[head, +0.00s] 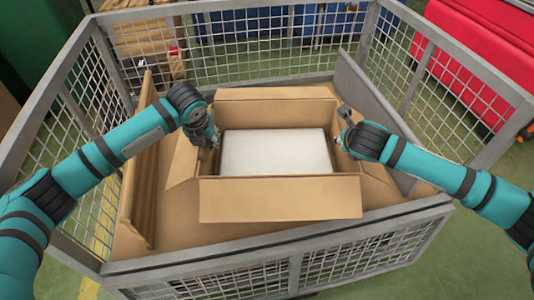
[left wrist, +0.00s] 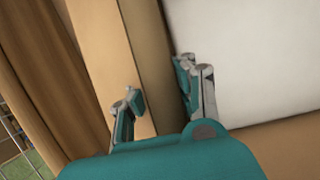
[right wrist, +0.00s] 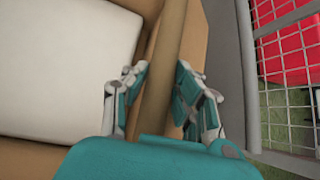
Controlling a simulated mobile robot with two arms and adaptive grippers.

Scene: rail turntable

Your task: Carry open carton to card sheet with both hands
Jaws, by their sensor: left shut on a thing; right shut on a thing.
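The open brown carton (head: 280,190) stands inside a mesh cage with its flaps folded out. A white block (head: 275,152) fills much of its inside. My left gripper (head: 212,142) is shut on the carton's left wall; the left wrist view shows its fingers on either side of the wall (left wrist: 150,60). My right gripper (head: 340,142) is shut on the right wall, which runs between its fingers in the right wrist view (right wrist: 162,75). A flat brown card surface (head: 385,190) lies under and around the carton. I cannot tell whether the carton touches it.
The grey mesh cage (head: 290,265) surrounds the carton on all sides. A brown panel (head: 140,170) stands upright along its left side, and a grey panel (head: 365,85) leans at the right. A red object (head: 480,50) lies beyond the right mesh, blue bins (head: 325,22) beyond the back.

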